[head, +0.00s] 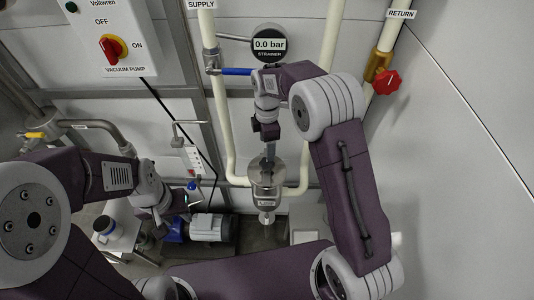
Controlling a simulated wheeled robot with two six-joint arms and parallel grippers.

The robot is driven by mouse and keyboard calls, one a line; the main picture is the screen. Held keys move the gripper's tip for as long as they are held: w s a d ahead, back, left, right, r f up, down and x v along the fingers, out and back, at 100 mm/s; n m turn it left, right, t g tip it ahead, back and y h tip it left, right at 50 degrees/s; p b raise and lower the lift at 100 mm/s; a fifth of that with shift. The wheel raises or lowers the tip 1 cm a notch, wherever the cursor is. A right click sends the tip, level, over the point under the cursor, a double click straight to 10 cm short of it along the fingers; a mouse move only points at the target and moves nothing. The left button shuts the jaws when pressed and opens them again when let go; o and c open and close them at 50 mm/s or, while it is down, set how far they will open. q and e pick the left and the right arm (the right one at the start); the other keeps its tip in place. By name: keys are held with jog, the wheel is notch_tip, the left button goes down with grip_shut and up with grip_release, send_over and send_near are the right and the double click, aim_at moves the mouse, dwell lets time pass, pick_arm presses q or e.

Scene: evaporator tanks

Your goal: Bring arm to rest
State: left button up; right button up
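My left arm comes in from the left, and its gripper (178,208) points down and to the right, in front of the grey motor-pump. Its fingers are small and dark here, and I cannot tell whether they are open or shut. My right arm is raised and bent over at the upper middle. Its gripper (269,150) points down, just above the metal strainer housing (266,178) in the picture. Its fingers blend with the metal behind, so their opening and any contact are unclear. I see nothing clearly held in either gripper.
A gauge reading 0.0 bar (269,44) and a blue-handled valve (237,71) are close to my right wrist. A red valve knob (387,82) is on the return pipe. The vacuum pump switch (112,47) is upper left. The right wall (460,130) is bare.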

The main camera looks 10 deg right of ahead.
jog(key=shift+r, duration=0.15)
dwell(0.3)
jog(key=s+d+r+m, duration=0.4)
jog(key=s+d, duration=0.2)
jog(key=s, duration=0.2)
jog(key=s+d+f+m+t, duration=0.1)
jog(key=s+f+m, duration=0.4)
jog(key=s+m, duration=0.6)
jog(key=d+m+b, duration=0.1)
jog(key=m, duration=0.3)
jog(key=shift+s+f, duration=0.4)
